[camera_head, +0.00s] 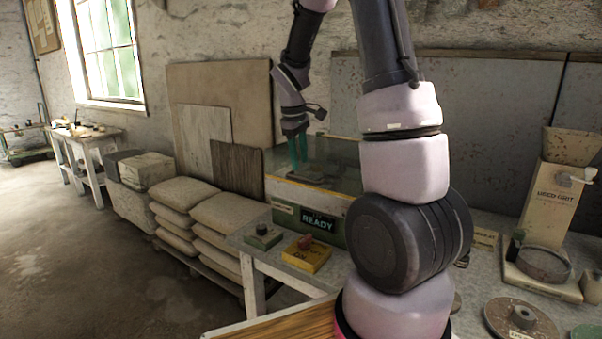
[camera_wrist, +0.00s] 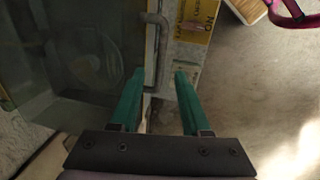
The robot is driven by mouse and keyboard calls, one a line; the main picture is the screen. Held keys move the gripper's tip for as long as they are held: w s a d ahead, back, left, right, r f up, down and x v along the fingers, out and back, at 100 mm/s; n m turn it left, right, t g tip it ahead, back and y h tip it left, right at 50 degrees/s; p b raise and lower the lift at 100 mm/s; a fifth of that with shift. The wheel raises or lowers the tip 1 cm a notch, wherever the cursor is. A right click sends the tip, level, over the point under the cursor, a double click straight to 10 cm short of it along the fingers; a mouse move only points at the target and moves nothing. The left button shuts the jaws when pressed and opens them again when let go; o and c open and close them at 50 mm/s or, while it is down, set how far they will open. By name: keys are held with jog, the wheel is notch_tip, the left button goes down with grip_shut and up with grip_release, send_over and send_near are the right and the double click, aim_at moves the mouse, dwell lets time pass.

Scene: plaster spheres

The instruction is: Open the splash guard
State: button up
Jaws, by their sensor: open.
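The splash guard is a clear panel with a yellow edge (camera_head: 345,160) on the green machine with a "READY" display (camera_head: 318,222) on the bench. In the wrist view its dark see-through pane (camera_wrist: 70,50) fills the left side. A grey bent metal handle (camera_wrist: 161,45) runs along the pane's edge. My gripper (camera_head: 298,158) is at the guard, with its teal fingers pointing down. In the wrist view my gripper (camera_wrist: 159,75) is open, and the handle lies in the gap between the fingers. I cannot tell whether either finger touches it. My arm hides the machine's right side.
A yellow box with a red button (camera_head: 306,252) and a small green box (camera_head: 263,236) stand at the bench's front left. A grinder (camera_head: 550,195) and round discs (camera_head: 522,318) are at right. Stacked sacks (camera_head: 225,212) stand left of the bench. Open floor lies further left.

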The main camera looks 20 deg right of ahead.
aim_at(301, 178)
jog(key=f, duration=0.5)
jog(key=shift+w+d, duration=0.2)
jog(key=shift+d, duration=0.2)
grip_shut()
dwell(1.0)
